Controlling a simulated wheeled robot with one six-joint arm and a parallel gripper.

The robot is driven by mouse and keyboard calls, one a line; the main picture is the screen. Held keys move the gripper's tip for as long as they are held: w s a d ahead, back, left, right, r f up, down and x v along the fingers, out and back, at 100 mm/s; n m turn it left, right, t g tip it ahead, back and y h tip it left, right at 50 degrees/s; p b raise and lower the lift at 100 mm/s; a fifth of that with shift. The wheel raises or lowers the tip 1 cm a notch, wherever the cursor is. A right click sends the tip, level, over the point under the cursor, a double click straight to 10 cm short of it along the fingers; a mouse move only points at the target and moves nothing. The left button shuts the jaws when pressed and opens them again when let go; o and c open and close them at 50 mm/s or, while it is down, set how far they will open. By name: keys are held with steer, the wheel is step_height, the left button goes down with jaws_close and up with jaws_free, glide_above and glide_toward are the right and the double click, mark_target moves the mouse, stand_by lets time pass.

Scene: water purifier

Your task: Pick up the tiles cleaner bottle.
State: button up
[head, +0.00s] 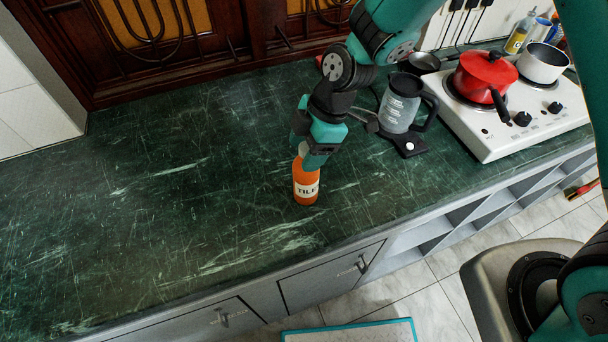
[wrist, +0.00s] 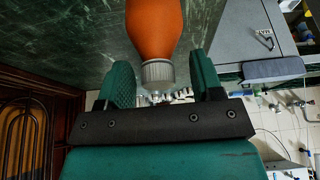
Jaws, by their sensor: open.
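The tiles cleaner bottle (head: 306,186) is orange with a white label reading "TILE". It stands upright on the green counter in the head view, near the front edge. My gripper (head: 308,160) is over its top and hides its cap and neck. In the wrist view the orange bottle (wrist: 154,28) has its grey cap between the two teal fingers of my gripper (wrist: 160,85). The fingers are open, and a gap shows between each finger and the cap.
The green marble counter (head: 150,210) is clear to the left. To the right stand a grey blender or kettle (head: 401,105) and a white stove (head: 520,125) with a red pot (head: 485,75) and a white pot (head: 543,62). A wooden cabinet (head: 110,60) backs the counter.

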jaws_close()
